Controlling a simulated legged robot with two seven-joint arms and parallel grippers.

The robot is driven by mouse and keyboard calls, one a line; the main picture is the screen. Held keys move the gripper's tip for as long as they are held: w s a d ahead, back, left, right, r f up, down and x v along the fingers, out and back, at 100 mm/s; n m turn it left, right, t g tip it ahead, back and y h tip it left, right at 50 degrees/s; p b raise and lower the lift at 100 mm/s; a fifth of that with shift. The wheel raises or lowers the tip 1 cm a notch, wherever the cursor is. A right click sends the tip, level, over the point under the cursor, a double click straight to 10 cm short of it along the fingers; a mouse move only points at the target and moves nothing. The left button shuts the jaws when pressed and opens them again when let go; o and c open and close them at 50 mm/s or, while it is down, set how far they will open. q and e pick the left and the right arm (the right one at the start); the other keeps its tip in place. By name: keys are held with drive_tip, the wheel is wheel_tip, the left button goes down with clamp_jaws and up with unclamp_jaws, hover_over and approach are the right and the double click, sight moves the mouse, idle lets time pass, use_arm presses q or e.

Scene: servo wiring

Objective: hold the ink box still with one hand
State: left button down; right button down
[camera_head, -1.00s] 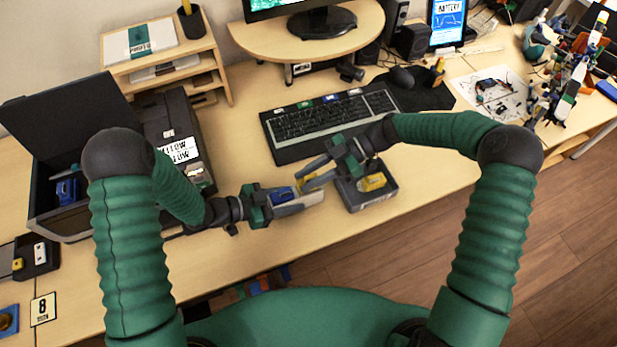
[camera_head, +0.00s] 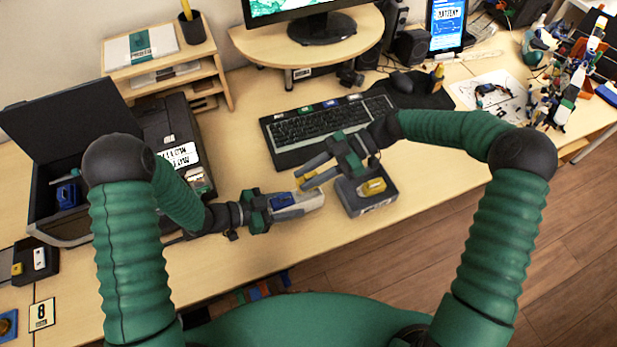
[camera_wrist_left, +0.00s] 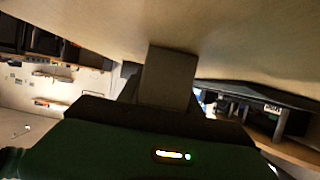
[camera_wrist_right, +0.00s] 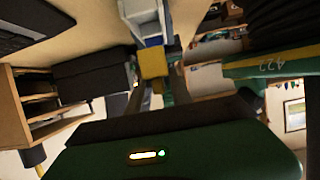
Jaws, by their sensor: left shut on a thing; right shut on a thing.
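The small pale grey ink box (camera_head: 312,202) with a blue part (camera_head: 282,200) is in front of the keyboard. My left gripper (camera_head: 292,207) is shut on it from the left; a grey block (camera_wrist_left: 168,75) shows ahead of that gripper in the left wrist view. My right gripper (camera_head: 309,176) is shut on a small yellow piece (camera_wrist_right: 153,63) at the box's far side. In the right wrist view the pale box with blue (camera_wrist_right: 142,22) is just beyond the yellow piece. Whether the two touch is unclear.
A dark tray (camera_head: 386,202) with a yellow cartridge (camera_head: 372,187) stands right of the box. The keyboard (camera_head: 328,128) lies behind. An open dark case (camera_head: 45,222) and a printer-like black unit (camera_head: 165,125) are at left. The desk's front edge is close.

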drive_tip(key=shift+r, duration=0.85)
use_arm(q)
drive_tip(key=c, duration=0.7)
unclamp_jaws()
